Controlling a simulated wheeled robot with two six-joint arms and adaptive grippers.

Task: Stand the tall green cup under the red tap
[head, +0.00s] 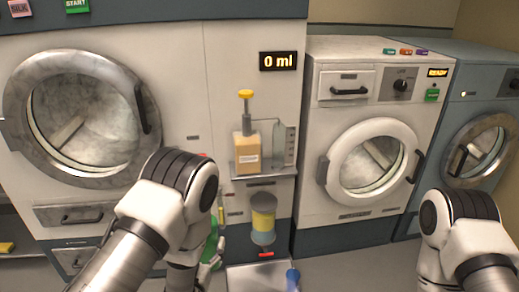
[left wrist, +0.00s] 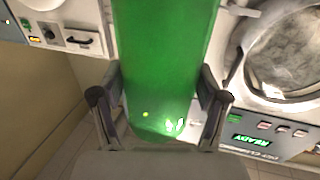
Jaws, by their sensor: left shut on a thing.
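The tall green cup (left wrist: 165,50) fills the middle of the left wrist view, between the two fingers of my left gripper (left wrist: 160,85), which is shut on it. In the head view my left arm hides most of the cup; a green part (head: 211,240) shows beside the wrist, left of the metal tray.
A metal tray (head: 252,280) lies low at the centre, with a blue object (head: 292,279) at its right. Above are a yellow-and-blue cylinder (head: 263,218), a pump bottle (head: 246,150) and a "0 ml" display (head: 278,61). Washing machines (head: 368,125) stand to the right.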

